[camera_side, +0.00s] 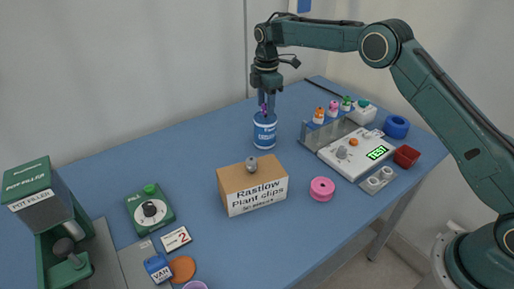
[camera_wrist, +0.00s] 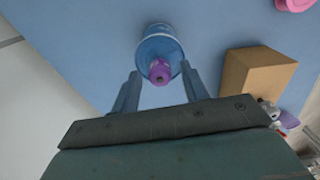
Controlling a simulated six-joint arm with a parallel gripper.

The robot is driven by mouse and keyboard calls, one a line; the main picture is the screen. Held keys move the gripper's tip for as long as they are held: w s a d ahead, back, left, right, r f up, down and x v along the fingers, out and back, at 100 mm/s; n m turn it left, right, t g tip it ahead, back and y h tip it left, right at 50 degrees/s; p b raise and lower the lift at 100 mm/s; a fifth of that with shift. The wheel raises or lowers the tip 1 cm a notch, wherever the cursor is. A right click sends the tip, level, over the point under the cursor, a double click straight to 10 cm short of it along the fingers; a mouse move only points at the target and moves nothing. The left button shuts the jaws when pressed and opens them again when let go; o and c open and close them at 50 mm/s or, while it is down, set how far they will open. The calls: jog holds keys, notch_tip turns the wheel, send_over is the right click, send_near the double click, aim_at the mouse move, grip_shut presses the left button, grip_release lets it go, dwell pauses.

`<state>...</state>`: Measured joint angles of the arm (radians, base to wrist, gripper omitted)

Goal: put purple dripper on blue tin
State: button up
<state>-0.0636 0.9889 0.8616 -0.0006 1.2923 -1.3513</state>
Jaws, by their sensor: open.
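The blue tin (camera_side: 265,134) stands upright near the back middle of the blue table; its label is only partly legible. The small purple dripper (camera_side: 264,108) is at the top of the tin and appears to rest on it. In the wrist view the dripper (camera_wrist: 160,71) shows over the near part of the tin (camera_wrist: 158,45). My gripper (camera_side: 266,99) is just above the tin, pointing down. In the wrist view its fingers (camera_wrist: 161,74) are apart, one each side of the dripper, with gaps visible. The exact contact under the dripper is hidden.
A cardboard plant-clips box (camera_side: 256,206) with a grey knob stands in front of the tin. A pink ring (camera_side: 322,188) lies right of it. A white test board (camera_side: 340,160) and a rack of coloured droppers (camera_side: 331,130) are at right. Table left of the tin is clear.

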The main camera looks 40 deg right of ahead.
aim_at(265, 104)
notch_tip(265, 104, up, 12)
dwell(0.8)
jog(key=shift+r, duration=0.1)
dwell(0.5)
jog(key=s+d+r+m+t, duration=0.1)
jog(key=s+r+m, duration=0.3)
jog(key=s+r, duration=0.4)
jog(key=s+d+r+m+t, duration=0.2)
jog(key=s+r+m, duration=0.2)
jog(key=s+r, duration=0.5)
jog(key=s+f+m+t, duration=0.1)
jog(key=s+f, duration=0.3)
jog(key=s, duration=0.5)
jog(key=s+f+m, duration=0.4)
jog(key=s, duration=0.5)
jog(key=s+d+f+m+t, duration=0.1)
jog(key=s+f+m, duration=0.2)
jog(key=s, duration=0.7)
jog(key=shift+f+t, duration=0.3)
jog(key=shift+f, duration=0.5)
